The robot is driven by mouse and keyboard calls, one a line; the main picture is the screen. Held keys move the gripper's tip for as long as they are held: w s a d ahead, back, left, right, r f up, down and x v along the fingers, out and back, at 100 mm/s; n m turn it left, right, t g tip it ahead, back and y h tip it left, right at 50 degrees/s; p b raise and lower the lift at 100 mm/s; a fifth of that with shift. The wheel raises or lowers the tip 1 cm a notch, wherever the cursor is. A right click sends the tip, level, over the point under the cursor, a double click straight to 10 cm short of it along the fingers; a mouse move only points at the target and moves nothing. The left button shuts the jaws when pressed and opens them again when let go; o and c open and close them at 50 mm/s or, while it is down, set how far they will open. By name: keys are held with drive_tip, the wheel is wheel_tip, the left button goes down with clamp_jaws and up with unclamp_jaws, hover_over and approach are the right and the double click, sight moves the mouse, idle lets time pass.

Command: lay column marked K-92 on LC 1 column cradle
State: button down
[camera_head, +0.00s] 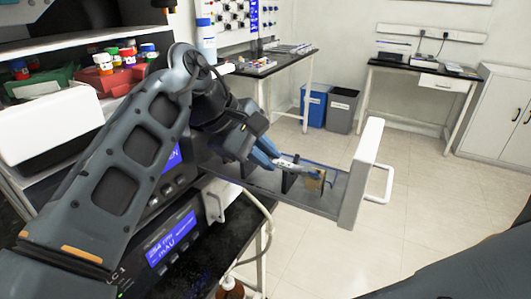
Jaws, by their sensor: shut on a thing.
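My gripper (270,157) reaches down from the left over a pulled-out drawer, its blue fingers shut on a slim silvery-white column (289,165). The column points to the right, above or at the drawer's inside; I cannot tell whether it touches anything. No K-92 marking is readable. A dark upright support (288,182), possibly part of the cradle, stands in the drawer under the column. The drawer (355,185) has a white front panel and handle. The instrument beside my arm bears a partly visible "C 1" label.
The instrument stack with lit blue displays (172,238) stands left of the drawer. Above it are racks of coloured-cap bottles (104,66). A bottle with tubing (230,287) is low in front. Blue (314,106) and grey bins stand behind; the floor right of the drawer is clear.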

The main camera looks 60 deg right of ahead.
drive_tip(key=shift+f, duration=0.3)
drive_tip(key=c, duration=1)
unclamp_jaws()
drive_tip(key=shift+r, duration=0.1)
drive_tip(key=v, duration=0.7)
drive_tip(key=shift+w+a+r, duration=0.2)
drive_tip(key=shift+r, duration=0.05)
